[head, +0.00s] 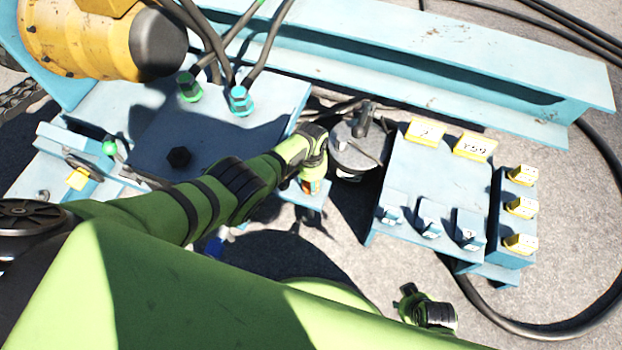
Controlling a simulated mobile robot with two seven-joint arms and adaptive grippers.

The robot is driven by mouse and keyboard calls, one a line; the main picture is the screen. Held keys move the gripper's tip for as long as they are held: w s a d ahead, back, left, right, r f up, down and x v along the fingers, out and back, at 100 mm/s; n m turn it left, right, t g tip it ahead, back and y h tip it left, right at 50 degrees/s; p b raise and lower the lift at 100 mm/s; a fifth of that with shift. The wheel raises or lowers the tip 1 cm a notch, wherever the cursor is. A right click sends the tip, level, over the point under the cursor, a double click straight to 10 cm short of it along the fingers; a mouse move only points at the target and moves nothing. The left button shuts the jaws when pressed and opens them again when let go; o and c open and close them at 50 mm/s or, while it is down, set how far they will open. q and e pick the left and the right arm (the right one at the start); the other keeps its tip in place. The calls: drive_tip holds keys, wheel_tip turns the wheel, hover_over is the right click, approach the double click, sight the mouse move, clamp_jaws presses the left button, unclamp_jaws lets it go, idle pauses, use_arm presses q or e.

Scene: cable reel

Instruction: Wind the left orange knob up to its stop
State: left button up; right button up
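A small orange knob (309,187) shows on a light blue bracket (318,201) just left of the round grey drum. My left arm reaches across from the left, and its hand end (314,168) is right above the knob and overlaps it in the view. The wrist hides the fingers, so I cannot tell whether they are open, shut or touching the knob. Only one orange knob is clearly seen. A green and black part of my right arm (430,312) shows low right of centre, away from the knob; its fingers cannot be made out.
A grey drum (358,150) with a dark handle stands right of the knob. Beyond it is a blue box (440,185) with switches and yellow tags. A blue beam (420,70) crosses the back. Black cable (600,300) lies on the ground at right. A yellow motor (90,40) is upper left.

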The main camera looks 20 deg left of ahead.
use_arm(q)
drive_tip(key=shift+d+n, duration=0.15)
drive_tip(key=shift+n, duration=0.25)
drive_tip(key=shift+w, duration=0.1)
drive_tip(key=o, duration=1.2)
drive_tip(key=shift+c, duration=0.2)
wheel_tip(320, 180, up, 12)
idle(0.3)
